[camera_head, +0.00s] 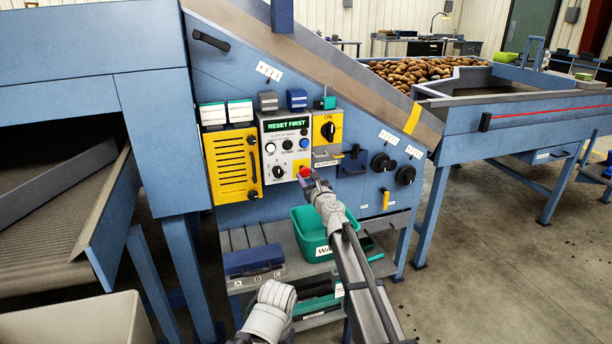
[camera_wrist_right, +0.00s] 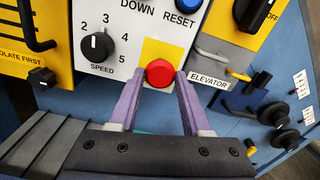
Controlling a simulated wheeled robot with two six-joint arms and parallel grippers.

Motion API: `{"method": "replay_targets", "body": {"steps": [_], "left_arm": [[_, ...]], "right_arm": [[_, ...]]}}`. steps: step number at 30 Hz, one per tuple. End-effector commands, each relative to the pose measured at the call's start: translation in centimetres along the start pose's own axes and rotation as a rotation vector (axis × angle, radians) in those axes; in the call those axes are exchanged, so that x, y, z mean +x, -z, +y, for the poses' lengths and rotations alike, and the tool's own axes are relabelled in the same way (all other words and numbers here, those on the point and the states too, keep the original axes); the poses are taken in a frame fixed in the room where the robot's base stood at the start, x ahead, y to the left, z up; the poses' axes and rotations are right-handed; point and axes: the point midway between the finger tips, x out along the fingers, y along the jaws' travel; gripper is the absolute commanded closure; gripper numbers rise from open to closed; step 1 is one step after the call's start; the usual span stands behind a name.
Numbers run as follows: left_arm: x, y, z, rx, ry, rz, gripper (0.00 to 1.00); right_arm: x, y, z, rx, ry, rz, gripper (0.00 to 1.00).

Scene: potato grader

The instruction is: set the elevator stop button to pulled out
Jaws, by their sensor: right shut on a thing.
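The red elevator stop button (camera_head: 304,172) sits on a yellow plate at the lower right of the white control panel. In the right wrist view the round red button (camera_wrist_right: 160,73) shows close up, left of the "ELEVATOR" label (camera_wrist_right: 208,84). My right gripper (camera_head: 309,178) is at the button. In the right wrist view its two purple fingers (camera_wrist_right: 160,80) are on either side of the button, shut on it. Whether the button is in or out cannot be told.
The white panel (camera_head: 287,153) has a lit "RESET FIRST" display (camera_head: 286,124) and a speed knob (camera_wrist_right: 96,46). A yellow ON/OFF switch box (camera_head: 327,128) is to the right. A green bin (camera_head: 318,238) stands on the shelf below. A yellow cabinet (camera_head: 232,164) with a handle is to the left.

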Motion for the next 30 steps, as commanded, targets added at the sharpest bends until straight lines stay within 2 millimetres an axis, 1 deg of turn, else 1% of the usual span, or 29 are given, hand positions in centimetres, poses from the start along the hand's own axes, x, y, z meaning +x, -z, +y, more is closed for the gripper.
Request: {"method": "replay_targets", "body": {"steps": [1, 8, 9, 16, 25, 30], "left_arm": [[0.0, 0.0, 0.0, 0.000, 0.000, 0.000, 1.00], [0.0, 0.0, 0.0, 0.000, 0.000, 0.000, 1.00], [0.0, 0.0, 0.0, 0.000, 0.000, 0.000, 1.00], [0.0, 0.0, 0.0, 0.000, 0.000, 0.000, 1.00], [0.0, 0.0, 0.0, 0.000, 0.000, 0.000, 1.00], [0.0, 0.0, 0.0, 0.000, 0.000, 0.000, 1.00]], "right_arm": [[-0.8, 0.0, 0.0, 0.000, 0.000, 0.000, 1.00], [-0.7, 0.0, 0.0, -0.001, -0.001, 0.000, 1.00], [-0.7, 0.0, 0.0, -0.001, -0.001, 0.000, 0.48], [-0.6, 0.0, 0.0, 0.000, 0.000, 0.000, 0.22], [-0.7, 0.0, 0.0, 0.000, 0.000, 0.000, 0.21], [-1.9, 0.0, 0.0, 0.000, 0.000, 0.000, 0.21]]}}
